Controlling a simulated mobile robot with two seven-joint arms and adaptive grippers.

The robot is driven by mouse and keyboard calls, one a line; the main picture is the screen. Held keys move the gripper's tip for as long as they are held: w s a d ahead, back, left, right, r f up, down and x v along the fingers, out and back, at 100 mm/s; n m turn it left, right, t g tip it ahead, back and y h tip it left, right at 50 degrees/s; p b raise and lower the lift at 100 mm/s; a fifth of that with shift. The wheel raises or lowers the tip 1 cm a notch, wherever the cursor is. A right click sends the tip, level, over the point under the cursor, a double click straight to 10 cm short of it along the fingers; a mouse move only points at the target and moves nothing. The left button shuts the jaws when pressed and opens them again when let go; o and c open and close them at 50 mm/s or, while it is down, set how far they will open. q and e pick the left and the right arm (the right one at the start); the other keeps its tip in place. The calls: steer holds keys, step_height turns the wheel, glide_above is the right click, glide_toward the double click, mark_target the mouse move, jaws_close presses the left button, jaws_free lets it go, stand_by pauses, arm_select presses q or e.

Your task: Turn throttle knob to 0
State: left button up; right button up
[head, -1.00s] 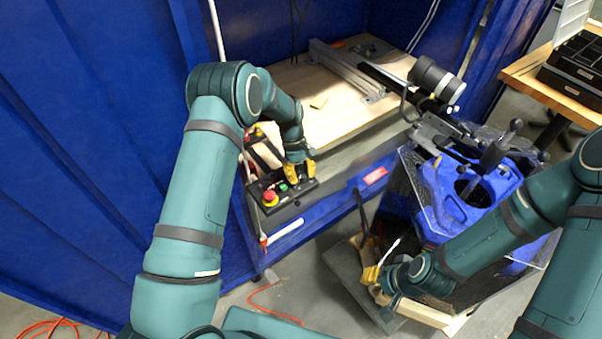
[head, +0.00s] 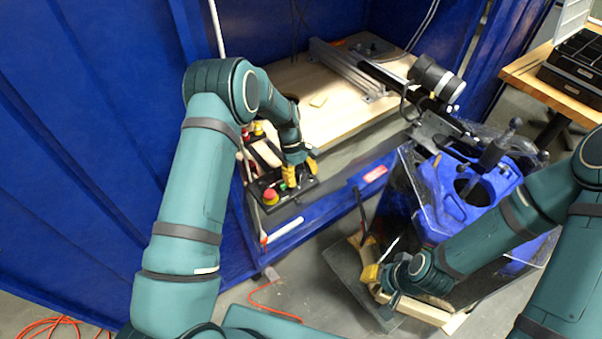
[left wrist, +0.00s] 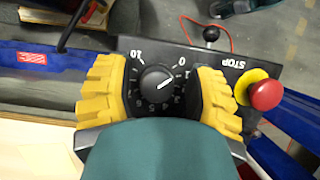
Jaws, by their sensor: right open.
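The throttle knob (left wrist: 155,82) is a black round dial with a white pointer, on a black control box (left wrist: 140,45) marked 0 to 10. The pointer is turned towards the right, near the 1 and just short of the 0. My left gripper (left wrist: 157,92) has its yellow fingers on either side of the knob, open, with visible gaps to it. In the head view my left gripper (head: 299,171) hides the knob on the control box (head: 290,208). My right gripper (head: 370,272) is open, low at the right, away from the box.
A red stop button (left wrist: 265,95) on a yellow base sits just right of the fingers, and a black-topped toggle (left wrist: 211,34) stands above them. A wooden tabletop (head: 345,115) lies behind the box.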

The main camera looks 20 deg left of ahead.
arm_select(q)
steer(key=shift+w+a+r, duration=0.25)
steer(key=shift+w+r, duration=0.05)
steer(key=shift+r, duration=0.3)
steer(key=v, duration=1.1)
steer(key=shift+s+f, duration=0.1)
steer(key=shift+s, duration=0.05)
